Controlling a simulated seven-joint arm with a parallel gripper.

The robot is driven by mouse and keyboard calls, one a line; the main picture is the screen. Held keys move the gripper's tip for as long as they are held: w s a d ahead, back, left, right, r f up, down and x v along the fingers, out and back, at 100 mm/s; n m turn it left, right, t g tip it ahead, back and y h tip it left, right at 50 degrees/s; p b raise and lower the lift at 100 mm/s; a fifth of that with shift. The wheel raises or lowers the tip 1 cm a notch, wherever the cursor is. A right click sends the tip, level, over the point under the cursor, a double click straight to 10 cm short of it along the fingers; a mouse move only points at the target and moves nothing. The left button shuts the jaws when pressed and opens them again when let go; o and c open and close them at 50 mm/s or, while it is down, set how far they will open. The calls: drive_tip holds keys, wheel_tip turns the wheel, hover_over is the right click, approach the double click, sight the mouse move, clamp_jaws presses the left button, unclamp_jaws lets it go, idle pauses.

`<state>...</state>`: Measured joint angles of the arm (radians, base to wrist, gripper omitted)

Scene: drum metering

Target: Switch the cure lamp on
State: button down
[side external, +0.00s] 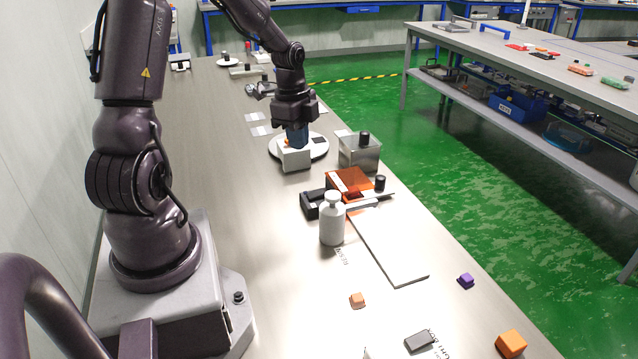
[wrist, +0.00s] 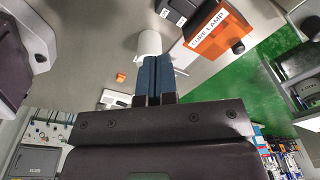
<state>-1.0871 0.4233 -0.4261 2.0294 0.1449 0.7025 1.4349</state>
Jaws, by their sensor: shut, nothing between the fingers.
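The cure lamp (side external: 350,181) is an orange-topped box at the table's right side, beside a black case. In the wrist view the orange box (wrist: 208,38) carries the label "CURE LAMP", with a round black knob (wrist: 238,47) at its end. A dark knob (side external: 380,183) also shows beside the lamp in the side view. My gripper (side external: 297,142) points down over the round white plate, behind the lamp and apart from it. Its blue fingers (wrist: 153,66) are together with nothing between them. Whether the lamp is lit is not clear.
A white block (side external: 294,158) stands in front of my fingertips on the white plate (side external: 317,150). A white bottle (side external: 332,222) stands just in front of the lamp. The table's left middle is clear.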

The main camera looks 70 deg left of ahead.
drive_tip(key=w+a+m, duration=0.1)
drive_tip(key=w+m, duration=0.2)
drive_tip(key=m, duration=0.2)
drive_tip(key=m+t, duration=0.1)
drive_tip(key=m, duration=0.2)
approach(320, 191)
drive_tip(key=shift+y, duration=0.3)
drive_tip(key=f, duration=0.5)
drive_tip(key=w+f, duration=0.1)
drive_tip(key=f, duration=0.1)
drive_tip(key=shift+w+d+f, duration=0.1)
drive_tip(key=shift+d+f, duration=0.1)
drive_tip(key=shift+d, duration=0.05)
